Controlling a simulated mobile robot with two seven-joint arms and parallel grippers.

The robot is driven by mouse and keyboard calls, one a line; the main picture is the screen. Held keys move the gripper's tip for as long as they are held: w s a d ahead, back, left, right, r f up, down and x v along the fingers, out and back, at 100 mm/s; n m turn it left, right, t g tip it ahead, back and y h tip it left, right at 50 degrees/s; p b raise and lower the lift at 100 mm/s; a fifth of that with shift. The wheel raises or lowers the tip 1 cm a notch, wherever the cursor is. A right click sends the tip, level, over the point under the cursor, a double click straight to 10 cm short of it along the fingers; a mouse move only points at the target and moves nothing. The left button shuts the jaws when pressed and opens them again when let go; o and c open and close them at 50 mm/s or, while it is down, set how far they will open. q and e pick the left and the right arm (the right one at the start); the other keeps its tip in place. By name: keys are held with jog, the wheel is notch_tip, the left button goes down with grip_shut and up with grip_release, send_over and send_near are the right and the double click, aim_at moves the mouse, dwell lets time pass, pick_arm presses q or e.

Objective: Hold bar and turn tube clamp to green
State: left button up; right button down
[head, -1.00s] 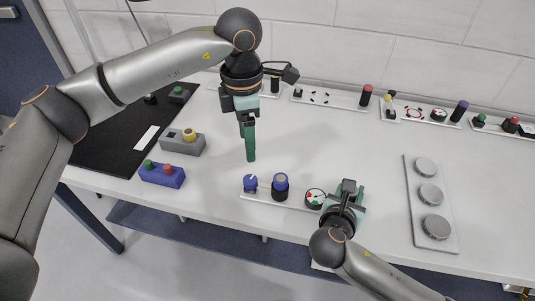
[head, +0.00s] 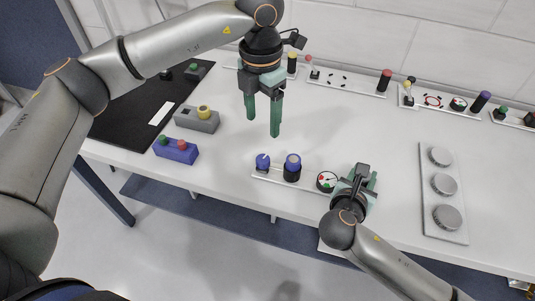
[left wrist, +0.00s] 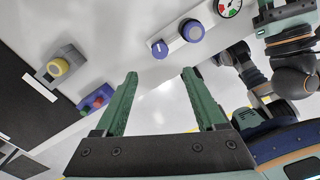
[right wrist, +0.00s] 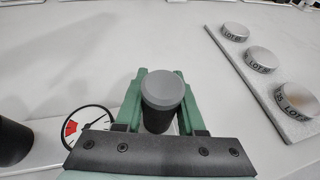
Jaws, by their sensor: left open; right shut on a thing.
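A light fixture bar (head: 309,182) lies near the table's front edge. It carries a blue knob with a white mark (head: 262,161), a dark cylinder with a blue collar (head: 293,168) and a round gauge with red and green sectors (head: 327,181). Which part is the tube clamp I cannot tell. My left gripper (head: 262,120) is open and empty, above and behind the blue knob; the knob also shows in the left wrist view (left wrist: 159,49). My right gripper (head: 362,184) is shut on a dark grey-topped post (right wrist: 164,92), right of the gauge.
A plate with several round silver discs (head: 443,186) lies to the right. A purple button box (head: 175,151) and a grey box with a yellow button (head: 197,119) stand at the left, beside a black mat (head: 128,127). Other fixtures line the back. The table's middle is clear.

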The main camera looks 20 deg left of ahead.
aim_at(263, 158)
pick_arm(q)
notch_tip(263, 158, down, 12)
jog(key=n, duration=0.4)
dwell(0.4)
jog(key=shift+c, duration=0.4)
grip_shut()
